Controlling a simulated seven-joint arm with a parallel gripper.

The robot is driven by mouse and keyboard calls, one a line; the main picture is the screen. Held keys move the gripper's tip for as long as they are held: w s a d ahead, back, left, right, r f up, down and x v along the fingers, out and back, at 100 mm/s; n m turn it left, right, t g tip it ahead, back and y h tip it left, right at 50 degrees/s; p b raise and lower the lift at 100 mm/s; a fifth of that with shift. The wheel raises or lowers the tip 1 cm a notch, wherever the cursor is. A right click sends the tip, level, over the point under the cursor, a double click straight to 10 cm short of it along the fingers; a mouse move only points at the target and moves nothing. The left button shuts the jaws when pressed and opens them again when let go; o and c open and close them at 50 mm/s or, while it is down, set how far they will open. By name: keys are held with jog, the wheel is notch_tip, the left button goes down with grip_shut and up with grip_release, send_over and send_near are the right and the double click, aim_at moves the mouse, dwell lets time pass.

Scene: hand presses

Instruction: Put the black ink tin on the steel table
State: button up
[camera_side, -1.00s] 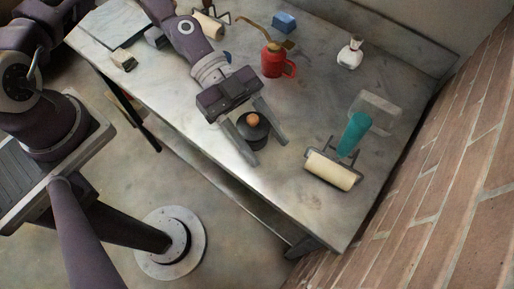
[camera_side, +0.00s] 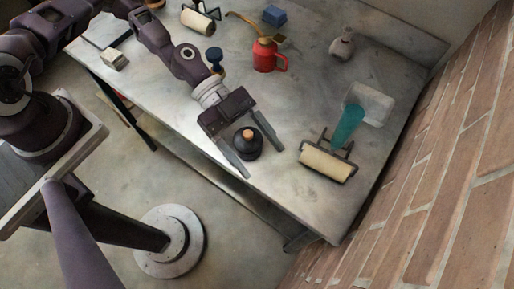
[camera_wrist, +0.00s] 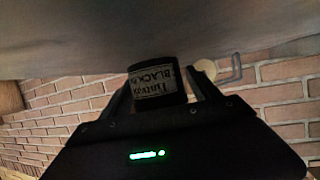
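The black ink tin (camera_side: 248,145), a squat dark round tin with an orange-brown knob on top, stands upright on the steel table (camera_side: 318,95) near its front edge. My gripper (camera_side: 266,164) is open around it, with one finger on each side and a gap showing between tin and fingers in the side view. In the wrist view the tin (camera_wrist: 152,84) shows between the fingers, its pale label with "BLACK" upside down.
A roller with a cream drum (camera_side: 326,163) and a teal handle (camera_side: 347,127) lies to the right, by a clear tray (camera_side: 375,103). A red oil can (camera_side: 265,56), blue block (camera_side: 274,15) and small grey bottle (camera_side: 341,46) stand behind. The brick wall (camera_side: 450,180) bounds the right.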

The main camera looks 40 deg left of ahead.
jog(key=shift+r, duration=0.1)
jog(key=v, duration=1.1)
jog(key=shift+a, duration=0.15)
jog(key=shift+a+r, duration=0.15)
jog(key=shift+a, duration=0.25)
